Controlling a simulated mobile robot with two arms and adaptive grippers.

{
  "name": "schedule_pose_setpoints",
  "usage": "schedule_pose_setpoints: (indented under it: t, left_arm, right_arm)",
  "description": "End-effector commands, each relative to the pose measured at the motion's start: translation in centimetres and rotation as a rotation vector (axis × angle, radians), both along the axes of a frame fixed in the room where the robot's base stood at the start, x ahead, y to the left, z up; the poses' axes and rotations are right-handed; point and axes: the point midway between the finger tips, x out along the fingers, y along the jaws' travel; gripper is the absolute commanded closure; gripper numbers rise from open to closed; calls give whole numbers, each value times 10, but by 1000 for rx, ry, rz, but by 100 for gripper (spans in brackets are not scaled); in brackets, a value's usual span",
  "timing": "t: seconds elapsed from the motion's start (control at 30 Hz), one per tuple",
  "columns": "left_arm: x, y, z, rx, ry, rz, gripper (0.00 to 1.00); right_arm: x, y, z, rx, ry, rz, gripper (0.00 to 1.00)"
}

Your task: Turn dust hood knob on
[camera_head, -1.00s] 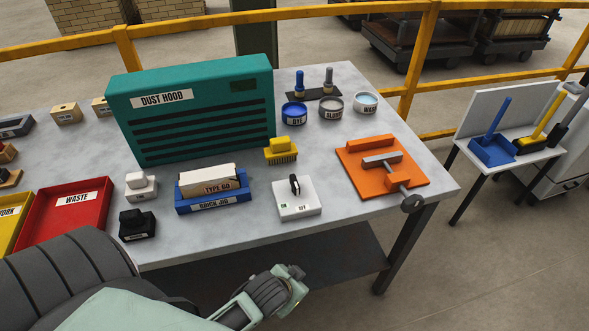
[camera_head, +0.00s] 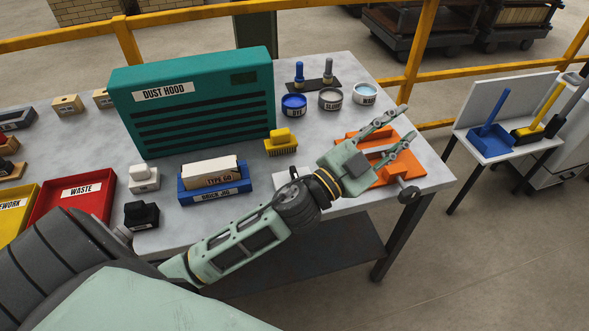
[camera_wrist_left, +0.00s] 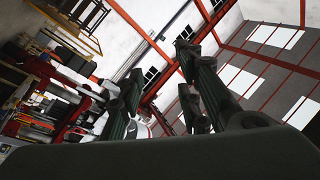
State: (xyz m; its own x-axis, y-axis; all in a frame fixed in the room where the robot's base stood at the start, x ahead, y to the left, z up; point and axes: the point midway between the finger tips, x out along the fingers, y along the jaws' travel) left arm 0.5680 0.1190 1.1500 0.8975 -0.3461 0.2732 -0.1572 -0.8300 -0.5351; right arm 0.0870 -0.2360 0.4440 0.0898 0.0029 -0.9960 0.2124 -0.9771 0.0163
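The dust hood (camera_head: 190,103) is a teal box with dark slots, standing at the back of the table. The white switch box (camera_head: 281,179) with the knob is at the front of the table, right of the blue brick jig. My left wrist now covers most of it, and the knob's setting cannot be read. My left gripper (camera_head: 395,127) is open and empty, above and past the box, over the orange clamp plate (camera_head: 355,139). The left wrist view shows its spread fingers (camera_wrist_left: 155,90) against the ceiling. My right gripper is not in view.
A yellow brush (camera_head: 282,142) stands just behind the box. The blue brick jig (camera_head: 215,192) holds a brick to the left. Several labelled pots (camera_head: 330,99) stand at the back right. A yellow rail (camera_head: 300,83) runs behind the table.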

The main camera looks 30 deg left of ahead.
Motion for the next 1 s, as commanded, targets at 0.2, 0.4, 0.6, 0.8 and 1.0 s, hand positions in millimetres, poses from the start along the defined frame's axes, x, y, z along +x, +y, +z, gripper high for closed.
schedule_pose_setpoints:
  t: [0.2, 0.4, 0.6, 0.8, 1.0]
  left_arm:
    - [-31, -99, 19, 403, -274, -521, 68]
    - [-49, -92, -69, 913, -137, -915, 68]
    - [-35, 35, -142, 1392, 344, -1049, 68]
    - [-33, 161, -142, 1621, 820, -962, 68]
    - [-39, 205, -135, 1667, 1008, -902, 68]
  right_arm:
    - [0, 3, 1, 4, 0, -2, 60]
    - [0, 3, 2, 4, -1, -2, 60]
    - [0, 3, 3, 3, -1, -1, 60]
    - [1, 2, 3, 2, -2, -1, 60]
    - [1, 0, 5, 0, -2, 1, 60]
